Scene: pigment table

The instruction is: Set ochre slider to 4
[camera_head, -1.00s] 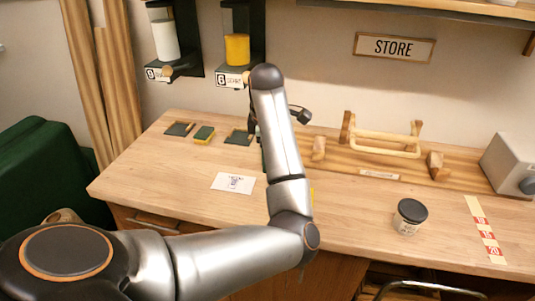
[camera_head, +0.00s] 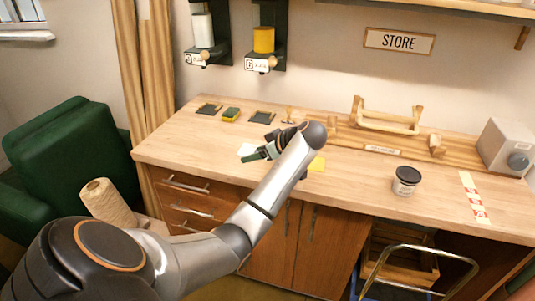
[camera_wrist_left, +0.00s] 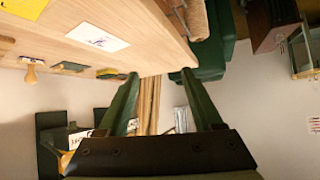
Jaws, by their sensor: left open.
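Two pigment dispensers hang on the back wall. The right one holds yellow-ochre pigment (camera_head: 264,40), with a white label (camera_head: 257,65) reading 6 and a round wooden knob (camera_head: 272,61) beside it. The left one holds white pigment (camera_head: 203,31) and has its own label and knob (camera_head: 205,55). My left gripper (camera_head: 246,155) is low over the table, below and apart from the ochre dispenser, pointing left. Its two green fingers are spread and empty in the wrist view (camera_wrist_left: 160,74). Dark dispenser parts show at that view's lower left. My right gripper is not in view.
The table (camera_head: 170,150) carries small dark pads, a green-yellow sponge (camera_head: 231,114), a stamp (camera_head: 289,115), a wooden rack (camera_head: 388,117), a dark-lidded jar (camera_head: 406,180) and a numbered strip (camera_head: 473,197). A green armchair (camera_head: 75,150) stands left. A printed card (camera_wrist_left: 97,32) lies on the table.

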